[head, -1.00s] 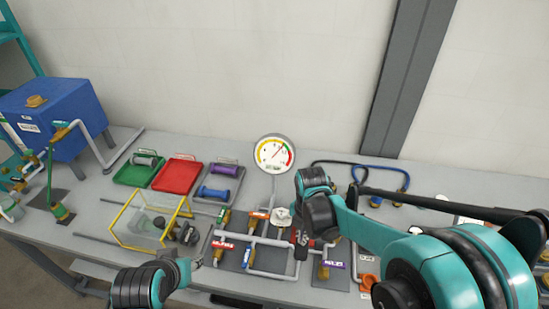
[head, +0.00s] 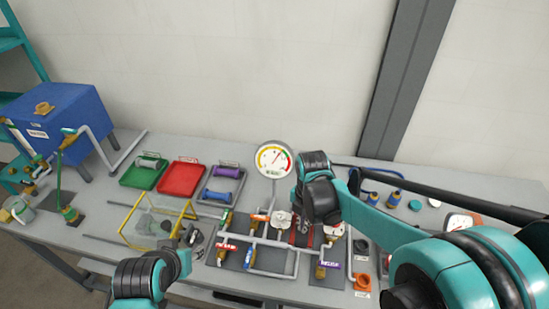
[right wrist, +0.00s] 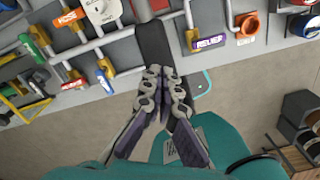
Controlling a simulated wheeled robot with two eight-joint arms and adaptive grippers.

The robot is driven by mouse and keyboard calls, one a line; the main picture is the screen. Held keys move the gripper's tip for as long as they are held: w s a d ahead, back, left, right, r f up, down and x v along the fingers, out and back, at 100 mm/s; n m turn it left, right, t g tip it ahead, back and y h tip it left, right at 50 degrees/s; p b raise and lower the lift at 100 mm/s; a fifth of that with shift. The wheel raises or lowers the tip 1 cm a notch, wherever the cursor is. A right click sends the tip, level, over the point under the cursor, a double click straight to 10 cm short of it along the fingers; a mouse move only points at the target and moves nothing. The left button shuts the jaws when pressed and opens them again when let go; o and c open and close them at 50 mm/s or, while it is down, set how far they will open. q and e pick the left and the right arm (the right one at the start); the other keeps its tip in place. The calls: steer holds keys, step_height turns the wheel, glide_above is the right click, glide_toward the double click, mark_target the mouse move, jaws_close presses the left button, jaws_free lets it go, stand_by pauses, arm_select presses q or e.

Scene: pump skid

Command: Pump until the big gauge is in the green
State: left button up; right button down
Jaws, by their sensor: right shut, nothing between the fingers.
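The big round gauge (head: 273,158) stands upright at the back of the skid. Its dial shows yellow and red bands, and its needle points up and right; the exact reading is too small to tell. A black bar like a pump lever (right wrist: 153,42) runs under my right gripper (right wrist: 164,80) in the right wrist view. Those fingers are shut with nothing between them, over the bar; whether they touch it I cannot tell. In the head view my right wrist hides its fingers. My left gripper (head: 187,237) is near the clear yellow-framed box, its fingers unclear.
Pipes with several labelled valves surround the lever, including a purple RELIEF handle (right wrist: 208,42). A blue tank (head: 66,125) stands at left. Green (head: 131,180) and red (head: 164,188) trays lie at the back. The yellow-framed box (head: 130,215) stands front left. Blue-ended fittings lie at right.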

mark_target(302, 237)
steer(key=shift+f, duration=0.1)
stand_by(0.5)
step_height(302, 237, down, 8)
steer(key=b, duration=0.6)
steer(key=shift+b, duration=0.4)
steer(key=shift+r+p, duration=0.35)
steer(key=shift+p, duration=0.05)
step_height(302, 237, up, 7)
steer(key=p, duration=0.5)
steer(key=shift+r+p, duration=0.3)
steer(key=shift+p, duration=0.05)
steer(key=shift+f, duration=0.1)
step_height(302, 237, down, 5)
steer(key=b, duration=0.4)
steer(key=shift+f, duration=0.1)
steer(key=shift+r+p, duration=1.8)
steer(key=shift+r, duration=0.8)
